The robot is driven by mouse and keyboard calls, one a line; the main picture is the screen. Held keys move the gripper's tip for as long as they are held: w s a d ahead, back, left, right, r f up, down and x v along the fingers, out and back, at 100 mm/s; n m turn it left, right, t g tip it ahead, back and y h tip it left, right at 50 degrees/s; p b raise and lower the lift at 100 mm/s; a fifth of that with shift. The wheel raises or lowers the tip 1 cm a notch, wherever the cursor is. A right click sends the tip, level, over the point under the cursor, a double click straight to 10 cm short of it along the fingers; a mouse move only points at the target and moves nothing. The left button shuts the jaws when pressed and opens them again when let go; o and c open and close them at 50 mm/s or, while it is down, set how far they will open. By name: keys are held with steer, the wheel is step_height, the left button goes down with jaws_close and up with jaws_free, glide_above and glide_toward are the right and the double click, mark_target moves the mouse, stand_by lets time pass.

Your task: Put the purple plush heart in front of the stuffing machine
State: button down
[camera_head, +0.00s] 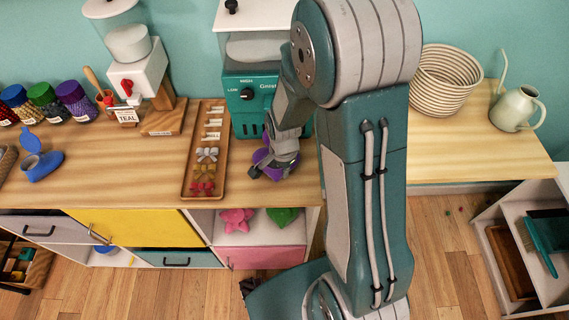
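The purple plush heart (262,157) is at the wooden counter's front part, in front of the teal machine (245,88) with a dial and a clear hopper, which looks like the stuffing machine. My gripper (272,172) points down over the heart, with its fingers around or against it. Purple shows beside and between the fingers. The gripper hides much of the heart, so I cannot tell whether the fingers grip it or whether it rests on the counter. My arm covers the machine's right side.
A wooden tray (187,185) with several bows lies just left of the gripper. A white dispenser (138,75) labelled TEAL, lidded jars (43,97) and a blue item (43,165) stand further left. A basket (443,80) and watering can (517,108) are at right.

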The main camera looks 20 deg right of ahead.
steer(key=shift+a, duration=0.25)
steer(key=c, duration=0.8)
jaws_free()
steer(key=shift+a+f, duration=0.1)
steer(key=shift+a, duration=0.55)
steer(key=shift+d, duration=0.6)
steer(key=shift+d+r, duration=0.1)
steer(key=shift+r, duration=0.2)
step_height(320, 180, up, 11)
steer(key=s+r+n+t, duration=0.5)
steer(key=s+r+n, duration=0.7)
steer(key=s+r, duration=0.2)
step_height(320, 180, up, 2)
steer(key=shift+a+r+n+t, duration=0.1)
steer(key=shift+a+n+t, duration=0.2)
steer(key=shift+n, duration=0.1)
steer(key=shift+s, duration=0.1)
